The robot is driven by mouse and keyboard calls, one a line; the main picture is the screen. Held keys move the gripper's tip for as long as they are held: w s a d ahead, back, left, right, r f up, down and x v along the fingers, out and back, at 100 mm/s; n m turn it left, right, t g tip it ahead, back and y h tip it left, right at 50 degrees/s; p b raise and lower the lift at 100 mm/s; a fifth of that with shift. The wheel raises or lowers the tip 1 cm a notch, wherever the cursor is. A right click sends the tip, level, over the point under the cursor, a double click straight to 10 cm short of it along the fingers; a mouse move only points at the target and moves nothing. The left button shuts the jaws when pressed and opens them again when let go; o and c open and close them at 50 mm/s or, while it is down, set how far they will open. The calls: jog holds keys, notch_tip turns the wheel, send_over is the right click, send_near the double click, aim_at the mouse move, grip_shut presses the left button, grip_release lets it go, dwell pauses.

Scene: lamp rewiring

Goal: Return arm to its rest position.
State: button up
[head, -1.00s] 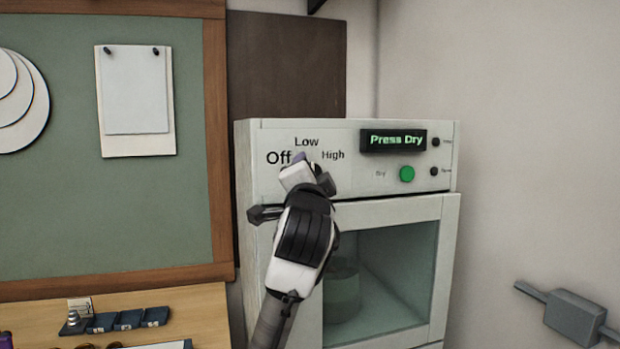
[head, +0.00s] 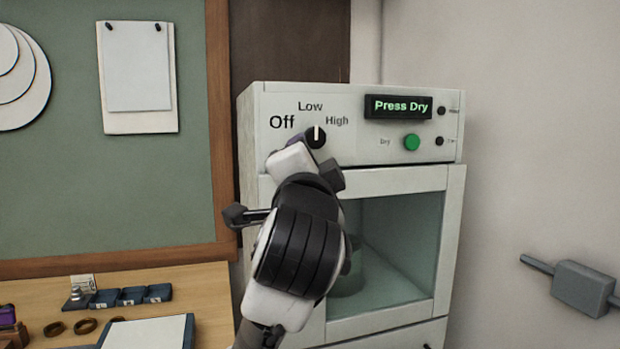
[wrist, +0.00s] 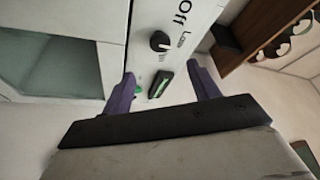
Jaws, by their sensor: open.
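My gripper (head: 290,148) is in front of the upper left of the white cabinet's control panel, just below and left of the black dial (head: 316,137). In the wrist view its two purple fingers (wrist: 160,72) are spread apart with nothing between them. The dial also shows in the wrist view (wrist: 160,41), clear of the fingers. Its white pointer stands about upright in the head view, toward "Low". My arm covers part of the cabinet's left side.
The white cabinet (head: 350,95) has a lit "Press Dry" display (head: 398,106), a green button (head: 411,142) and a glass door (head: 405,240) with a container dimly visible behind it. A workbench (head: 205,300) with small parts is at lower left, below a green board (head: 120,200).

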jog(key=shift+s, duration=0.3)
